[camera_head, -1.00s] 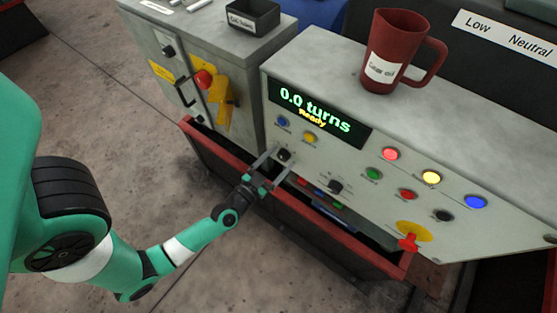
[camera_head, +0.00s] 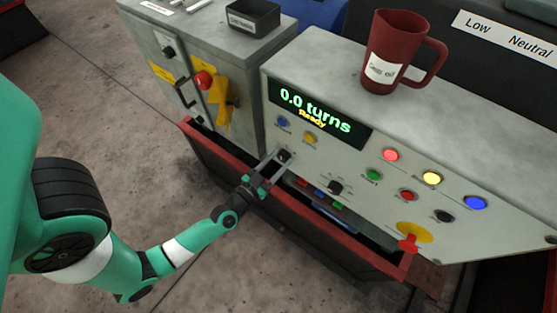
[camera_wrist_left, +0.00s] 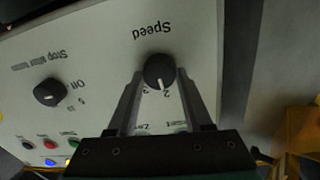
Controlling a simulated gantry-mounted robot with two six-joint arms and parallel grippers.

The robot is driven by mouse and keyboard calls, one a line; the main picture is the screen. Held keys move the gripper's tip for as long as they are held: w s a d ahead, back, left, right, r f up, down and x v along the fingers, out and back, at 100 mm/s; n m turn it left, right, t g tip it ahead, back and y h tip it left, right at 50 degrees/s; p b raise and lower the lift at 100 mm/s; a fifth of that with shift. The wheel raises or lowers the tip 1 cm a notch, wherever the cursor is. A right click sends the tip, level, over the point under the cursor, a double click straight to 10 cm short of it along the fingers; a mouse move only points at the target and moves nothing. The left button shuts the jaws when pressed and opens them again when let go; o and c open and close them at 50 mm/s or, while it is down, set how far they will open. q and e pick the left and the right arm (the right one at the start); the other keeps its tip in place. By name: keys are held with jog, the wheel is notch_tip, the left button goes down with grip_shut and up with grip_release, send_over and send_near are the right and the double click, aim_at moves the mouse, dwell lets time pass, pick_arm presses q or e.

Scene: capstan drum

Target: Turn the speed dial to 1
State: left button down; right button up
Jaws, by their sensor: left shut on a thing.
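The speed dial (camera_head: 284,155) is a black round knob at the left of the control panel, below the display. In the left wrist view, which is upside down, the dial (camera_wrist_left: 160,68) sits under the word "Speed". Its white pointer line points down in that picture, near the mark "2", with "3" to the left of it. My left gripper (camera_head: 275,160) is shut on the dial, with one finger on each side. A "1" mark cannot be made out. My right gripper is not in view.
The display (camera_head: 318,113) reads "0.0 turns" and "Ready". Another black knob (camera_head: 335,187) and several coloured buttons are on the panel. A red jug (camera_head: 399,48) stands on top. A grey cabinet with a red emergency button (camera_head: 203,80) is at the left.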

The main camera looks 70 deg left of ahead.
pick_arm(q)
jog(key=n, duration=0.4)
jog(key=shift+n+y+b, duration=0.3)
jog(key=shift+a+n, duration=0.1)
jog(key=shift+n, duration=1.8)
jog(key=shift+c, duration=1.6)
grip_release()
jog(key=shift+s, duration=0.15)
